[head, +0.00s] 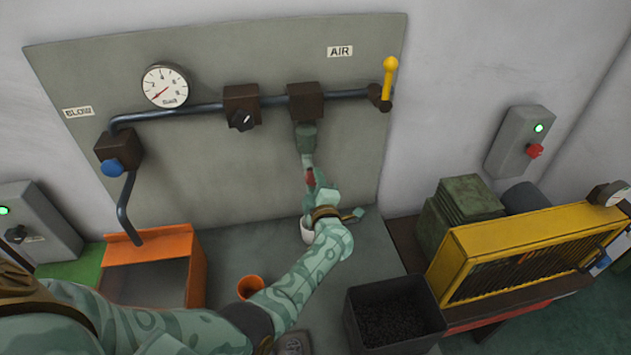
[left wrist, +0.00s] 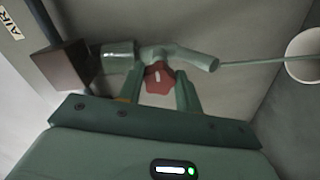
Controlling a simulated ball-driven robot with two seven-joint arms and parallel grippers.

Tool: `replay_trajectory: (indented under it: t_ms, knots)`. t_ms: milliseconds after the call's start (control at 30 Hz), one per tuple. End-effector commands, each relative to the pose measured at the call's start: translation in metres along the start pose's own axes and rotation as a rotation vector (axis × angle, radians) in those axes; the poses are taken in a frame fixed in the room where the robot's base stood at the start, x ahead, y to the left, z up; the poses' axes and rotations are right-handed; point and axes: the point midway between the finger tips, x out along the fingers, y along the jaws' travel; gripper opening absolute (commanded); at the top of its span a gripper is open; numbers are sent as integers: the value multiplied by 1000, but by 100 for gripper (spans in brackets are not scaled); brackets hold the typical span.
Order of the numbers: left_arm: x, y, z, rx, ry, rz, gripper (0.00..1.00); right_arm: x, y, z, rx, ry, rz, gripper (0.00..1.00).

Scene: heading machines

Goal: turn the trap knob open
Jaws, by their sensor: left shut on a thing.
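The trap (head: 306,138) is a grey-green fitting hanging under a brown block on the wall panel's pipe. Its red knob (head: 310,177) shows small in the head view and clearly as a red lobed knob (left wrist: 158,78) in the left wrist view. My left gripper (head: 313,184) is shut on the knob, with one finger on each side of it. In the left wrist view, the spout (left wrist: 196,60) points right, and a thin pale line runs from it towards a white cup (left wrist: 305,55). I cannot tell whether that line is tube or liquid. My right gripper is not in view.
A round gauge (head: 165,85), black knob (head: 241,120), blue knob (head: 112,168) and yellow lever (head: 388,80) sit along the pipe. Below are an orange bin (head: 150,248), orange cup (head: 250,287), dark box (head: 352,318) and yellow guard (head: 465,255).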

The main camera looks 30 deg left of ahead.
Motion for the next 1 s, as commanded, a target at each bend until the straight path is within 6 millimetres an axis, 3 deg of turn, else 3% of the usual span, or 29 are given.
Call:
replay_trajectory:
  t_ms: [533, 567, 633, 1000]
  knots:
    - [0, -1, 0, 28, 0, -1, 12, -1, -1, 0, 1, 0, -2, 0]
    - [0, -1, 0, 28, 0, -1, 37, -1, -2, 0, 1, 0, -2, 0]
    - [0, -1, 0, 27, 0, -1, 57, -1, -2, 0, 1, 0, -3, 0]
    - [-1, 0, 0, 26, 0, 0, 57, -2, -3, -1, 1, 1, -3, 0]
